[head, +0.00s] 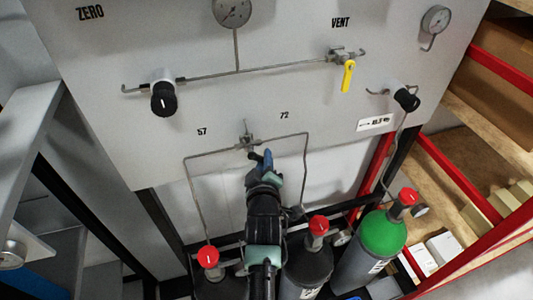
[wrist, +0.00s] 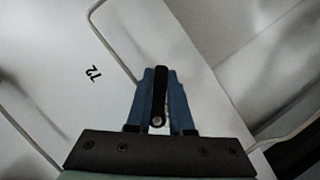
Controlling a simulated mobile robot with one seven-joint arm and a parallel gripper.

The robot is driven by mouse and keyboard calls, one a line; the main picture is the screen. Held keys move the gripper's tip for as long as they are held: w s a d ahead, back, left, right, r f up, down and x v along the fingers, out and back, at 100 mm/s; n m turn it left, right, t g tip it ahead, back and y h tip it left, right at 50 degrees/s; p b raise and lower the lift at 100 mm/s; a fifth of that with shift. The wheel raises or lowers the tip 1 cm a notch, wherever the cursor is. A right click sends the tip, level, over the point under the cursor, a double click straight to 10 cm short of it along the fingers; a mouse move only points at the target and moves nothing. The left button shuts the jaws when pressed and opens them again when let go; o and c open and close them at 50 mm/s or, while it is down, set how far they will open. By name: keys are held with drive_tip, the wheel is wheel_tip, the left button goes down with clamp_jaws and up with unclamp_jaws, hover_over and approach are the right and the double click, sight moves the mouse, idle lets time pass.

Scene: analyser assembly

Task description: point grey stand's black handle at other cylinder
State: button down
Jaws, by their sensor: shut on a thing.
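The grey stand is the upright panel (head: 110,60) that fills the upper head view. A small valve (head: 246,141) sits low on it, between the labels 57 and 72. My gripper (head: 266,158) is in front of this valve, with its blue fingers closed on the black handle (wrist: 160,95). In the wrist view the handle lies lengthwise between the fingers (wrist: 159,75). In the head view the handle slants slightly down and right from the valve; the gripper partly hides it. Two dark cylinders with red caps stand below, one left (head: 207,257) and one right (head: 318,226).
Thin pipes run from the valve left (head: 187,180) and right (head: 306,155). A green-topped cylinder (head: 382,232) stands further right. Above are a yellow-handled valve (head: 348,76), black knobs (head: 163,98) and gauges (head: 232,12). A red-framed shelf (head: 470,185) bounds the right side.

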drive_tip(key=shift+s+a+f+m+g+y+b, duration=0.15)
drive_tip(key=shift+f+m+g+y+b, duration=0.1)
drive_tip(key=shift+m, duration=0.25)
drive_tip(key=shift+a+f+m+g+y+b, duration=0.15)
drive_tip(key=shift+f+m+y, duration=0.1)
drive_tip(key=shift+m, duration=0.25)
drive_tip(key=s+a+r+m+y+b, duration=0.1)
drive_tip(key=a+m+y+b, duration=0.2)
drive_tip(key=m, duration=0.6)
drive_tip(key=s+a+r+m+y+b, duration=0.1)
drive_tip(key=a+r+m+y+b, duration=0.1)
drive_tip(key=m+y+b, duration=0.5)
drive_tip(key=shift+a+r+m+g+y+b, duration=0.3)
drive_tip(key=shift+a+m+b, duration=0.2)
drive_tip(key=shift+m, duration=0.6)
drive_tip(key=c, duration=0.8)
unclamp_jaws()
